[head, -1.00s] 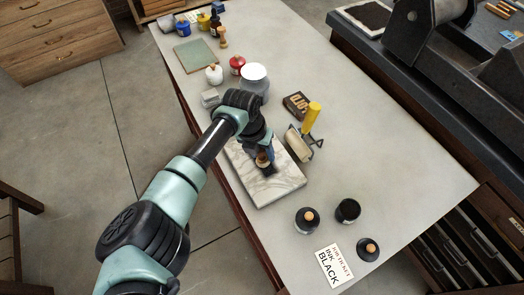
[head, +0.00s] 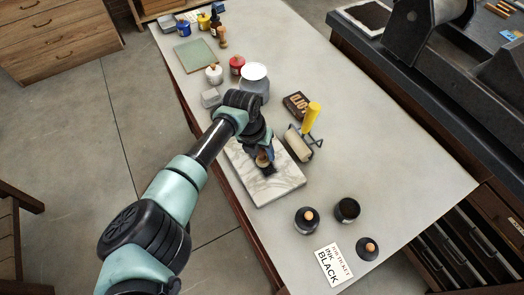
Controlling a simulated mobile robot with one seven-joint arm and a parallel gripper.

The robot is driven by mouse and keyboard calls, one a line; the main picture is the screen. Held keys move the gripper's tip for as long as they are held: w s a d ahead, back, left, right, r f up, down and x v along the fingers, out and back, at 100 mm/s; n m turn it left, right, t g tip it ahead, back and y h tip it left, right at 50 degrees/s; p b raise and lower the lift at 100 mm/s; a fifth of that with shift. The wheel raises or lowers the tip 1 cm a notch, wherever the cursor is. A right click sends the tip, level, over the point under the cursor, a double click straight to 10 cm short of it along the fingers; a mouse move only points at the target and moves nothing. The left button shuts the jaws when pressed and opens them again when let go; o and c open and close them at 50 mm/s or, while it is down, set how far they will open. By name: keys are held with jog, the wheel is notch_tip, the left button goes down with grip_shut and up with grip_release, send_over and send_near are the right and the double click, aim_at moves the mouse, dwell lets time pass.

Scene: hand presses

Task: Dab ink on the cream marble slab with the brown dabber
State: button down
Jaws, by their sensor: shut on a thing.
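The cream marble slab (head: 276,189) lies flat on the grey table, with grey veins on its top. My gripper (head: 264,153) is above the slab and shut on the brown dabber (head: 263,161). The dabber is upright, with its lower end down at the slab's surface. A dark patch of ink (head: 268,172) shows on the marble around and just in front of the dabber's foot. My wrist hides the back part of the slab and much of the dabber.
A yellow-handled roller (head: 311,118) stands right of the slab. An open black ink jar (head: 347,210), a black jar with a wooden knob (head: 306,219), a lid (head: 367,249) and a "BLACK" ticket (head: 333,265) lie in front. Behind are a grey tin (head: 254,82) and several bottles. The table's right side is clear.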

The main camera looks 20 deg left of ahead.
jog(key=shift+w+d+p+v, duration=0.15)
jog(key=shift+w+p+v, duration=0.05)
jog(key=shift+p+v, duration=1.05)
jog(key=shift+w+d+p+v, duration=0.15)
jog(key=shift+w+p+v, duration=0.05)
jog(key=shift+p+v, duration=1)
jog(key=shift+w+d+p+v, duration=0.1)
jog(key=shift+w+p+v, duration=0.1)
jog(key=shift+p+v, duration=1)
jog(key=shift+f, duration=0.1)
jog(key=shift+w+d, duration=0.1)
